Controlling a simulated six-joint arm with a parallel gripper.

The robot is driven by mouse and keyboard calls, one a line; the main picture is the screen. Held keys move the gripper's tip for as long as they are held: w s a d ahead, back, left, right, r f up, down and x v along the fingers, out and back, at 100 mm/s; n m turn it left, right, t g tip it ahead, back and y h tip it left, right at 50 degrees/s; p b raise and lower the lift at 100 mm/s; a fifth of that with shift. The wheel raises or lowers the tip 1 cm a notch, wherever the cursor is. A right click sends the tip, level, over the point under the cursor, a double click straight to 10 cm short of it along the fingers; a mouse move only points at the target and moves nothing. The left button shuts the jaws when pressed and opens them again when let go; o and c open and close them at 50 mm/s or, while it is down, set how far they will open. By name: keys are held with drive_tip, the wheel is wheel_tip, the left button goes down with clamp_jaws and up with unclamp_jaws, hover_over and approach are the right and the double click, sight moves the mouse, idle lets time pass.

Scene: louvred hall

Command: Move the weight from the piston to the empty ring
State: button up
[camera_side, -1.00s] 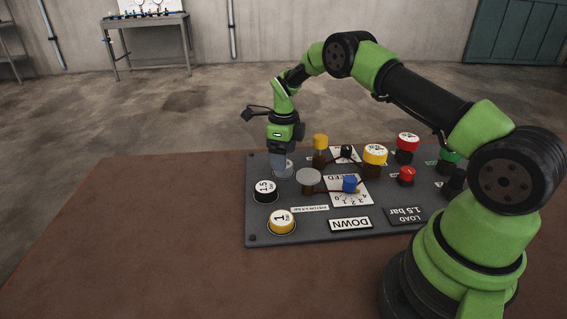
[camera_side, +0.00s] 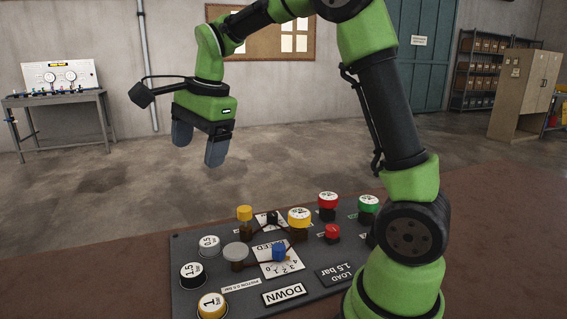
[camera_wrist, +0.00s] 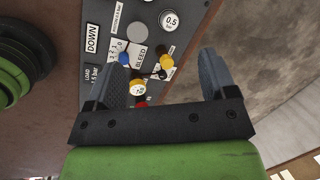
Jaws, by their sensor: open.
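A white weight marked 0.5 (camera_side: 209,245) sits at the back left of the dark board, in what looks like a ring place. It also shows in the wrist view (camera_wrist: 171,20). The piston (camera_side: 236,254), with a bare grey round top, stands just right of and nearer than this weight; no weight is on it. A black weight marked 1.5 (camera_side: 193,275) and a yellow weight marked 1 (camera_side: 211,305) sit along the board's left side. My gripper (camera_side: 199,148) is open and empty, high above the board. Its two fingers stand apart in the wrist view (camera_wrist: 160,68).
A blue knob (camera_side: 279,253), a yellow-topped post (camera_side: 245,218), a labelled yellow cap (camera_side: 299,217), a red cap (camera_side: 328,200) and a green cap (camera_side: 369,204) stand up from the board. Plates read DOWN (camera_side: 285,294) and LOAD 1.5 bar (camera_side: 336,274). Bare brown table lies around it.

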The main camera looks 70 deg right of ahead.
drive_tip(key=s+a+r+n+t, duration=0.1)
drive_tip(key=s+a+n+t, duration=0.1)
drive_tip(key=s+n, duration=0.6)
drive_tip(key=s+a+r+n+t+y, duration=0.1)
drive_tip(key=s+a+n+t, duration=0.1)
drive_tip(key=s+a+n, duration=0.3)
drive_tip(key=s+n, duration=0.3)
drive_tip(key=s, duration=0.3)
drive_tip(key=shift+s+y, duration=0.2)
drive_tip(key=shift+y, duration=0.1)
